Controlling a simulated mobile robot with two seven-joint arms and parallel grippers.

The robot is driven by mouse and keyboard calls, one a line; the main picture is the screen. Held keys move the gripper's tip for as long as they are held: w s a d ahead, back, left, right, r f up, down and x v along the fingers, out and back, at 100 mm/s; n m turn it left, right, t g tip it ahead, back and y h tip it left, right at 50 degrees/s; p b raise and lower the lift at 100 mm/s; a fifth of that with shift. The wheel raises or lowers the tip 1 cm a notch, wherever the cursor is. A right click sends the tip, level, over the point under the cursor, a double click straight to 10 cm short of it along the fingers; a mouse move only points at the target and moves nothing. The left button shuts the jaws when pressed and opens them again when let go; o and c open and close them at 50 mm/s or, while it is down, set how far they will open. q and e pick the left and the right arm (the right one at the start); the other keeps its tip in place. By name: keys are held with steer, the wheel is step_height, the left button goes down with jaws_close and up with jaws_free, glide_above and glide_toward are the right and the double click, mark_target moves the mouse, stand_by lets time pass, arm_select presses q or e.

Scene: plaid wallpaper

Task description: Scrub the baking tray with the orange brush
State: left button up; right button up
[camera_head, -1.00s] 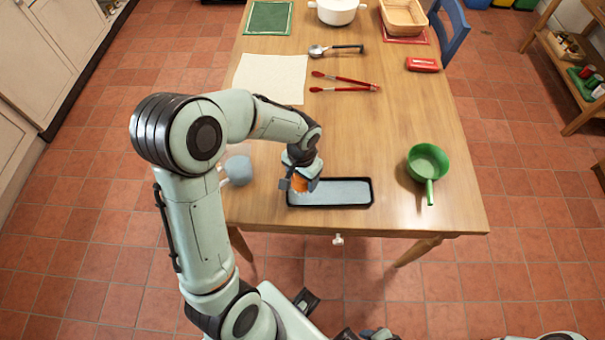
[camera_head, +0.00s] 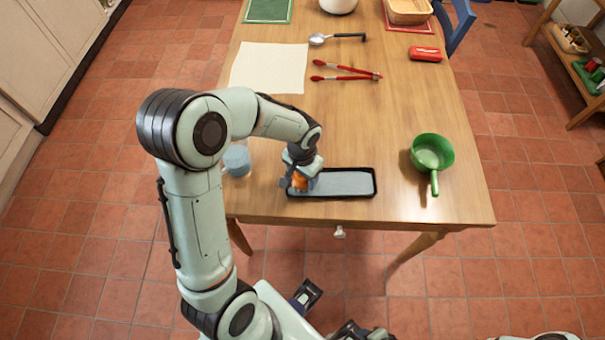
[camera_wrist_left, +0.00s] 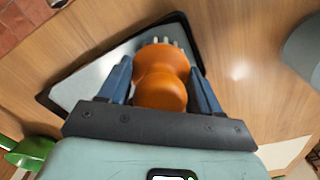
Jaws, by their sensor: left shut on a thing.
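The black-rimmed baking tray (camera_head: 348,183) with a grey-blue inside lies flat near the table's front edge. My left gripper (camera_head: 300,181) is shut on the orange brush (camera_head: 299,183) over the tray's left end. In the left wrist view, the brush's orange handle (camera_wrist_left: 162,82) sits between the two blue fingers, with pale bristles beyond it over the tray (camera_wrist_left: 92,80). Whether the bristles touch the tray is hard to tell. Dark gripper parts, probably of my right gripper (camera_head: 330,314), show at the bottom of the head view; their opening is unclear.
A green saucepan (camera_head: 433,153) stands to the right of the tray. A blue-grey cup (camera_head: 237,160) is left of it, close to my arm. Red tongs (camera_head: 345,72), a ladle (camera_head: 338,39) and a cream cloth (camera_head: 269,68) lie farther back. The table's middle is clear.

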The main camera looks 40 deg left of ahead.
arm_select(q)
steer(key=shift+f+b, duration=0.35)
steer(key=shift+f, duration=0.1)
stand_by(0.3)
